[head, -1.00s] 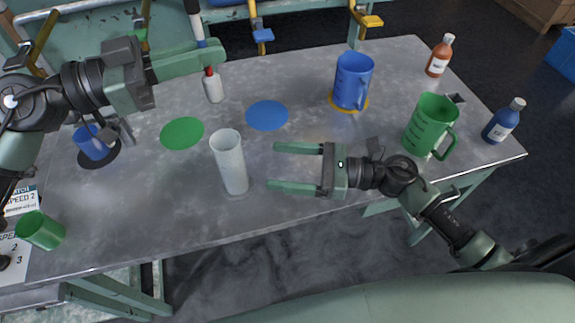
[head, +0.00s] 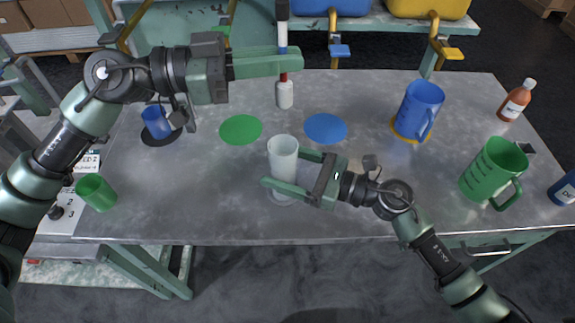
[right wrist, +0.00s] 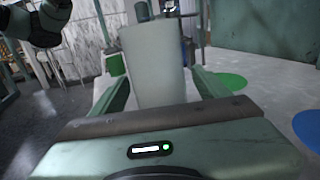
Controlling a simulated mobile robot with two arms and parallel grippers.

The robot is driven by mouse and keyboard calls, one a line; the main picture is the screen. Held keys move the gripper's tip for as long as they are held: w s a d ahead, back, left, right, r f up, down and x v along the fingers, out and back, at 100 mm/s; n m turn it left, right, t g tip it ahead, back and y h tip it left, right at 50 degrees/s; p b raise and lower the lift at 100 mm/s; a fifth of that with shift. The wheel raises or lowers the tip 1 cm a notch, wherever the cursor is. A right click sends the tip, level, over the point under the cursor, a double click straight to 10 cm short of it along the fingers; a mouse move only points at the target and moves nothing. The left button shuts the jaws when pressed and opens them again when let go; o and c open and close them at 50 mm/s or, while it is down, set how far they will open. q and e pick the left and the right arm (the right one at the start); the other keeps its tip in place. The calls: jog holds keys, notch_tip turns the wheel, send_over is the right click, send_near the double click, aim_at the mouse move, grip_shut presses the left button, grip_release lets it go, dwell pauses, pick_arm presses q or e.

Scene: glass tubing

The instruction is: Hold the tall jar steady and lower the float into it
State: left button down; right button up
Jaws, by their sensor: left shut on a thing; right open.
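The tall jar (head: 284,160) is a pale, frosted, open-topped cylinder standing upright near the table's front. My right gripper (head: 283,169) is open, with one finger on the near side of the jar and one on the far side. In the right wrist view the jar (right wrist: 155,65) stands between the fingers, with gaps seen beside it. My left gripper (head: 292,62) is shut on the float (head: 285,95), which has a white bulb, a red band and a white, blue and black stem. The float hangs upright behind the jar in the picture; the fingers hide part of its stem.
Flat green (head: 241,129) and blue (head: 326,128) discs lie behind the jar. A blue jug (head: 419,108) and a green jug (head: 492,170) stand right, with bottles beyond. A blue cup (head: 156,122) and green cup (head: 96,192) are left. The table front between is clear.

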jog(key=c, duration=1.5)
pick_arm(q)
notch_tip(320, 180, down, 13)
pick_arm(e)
jog(key=shift+c, duration=0.2)
dwell(0.3)
pick_arm(q)
jog(key=c, duration=1.4)
grip_release()
jog(key=shift+c, duration=0.2)
jog(key=s+a, duration=0.1)
jog(key=a, duration=1.1)
jog(key=shift+s, duration=0.3)
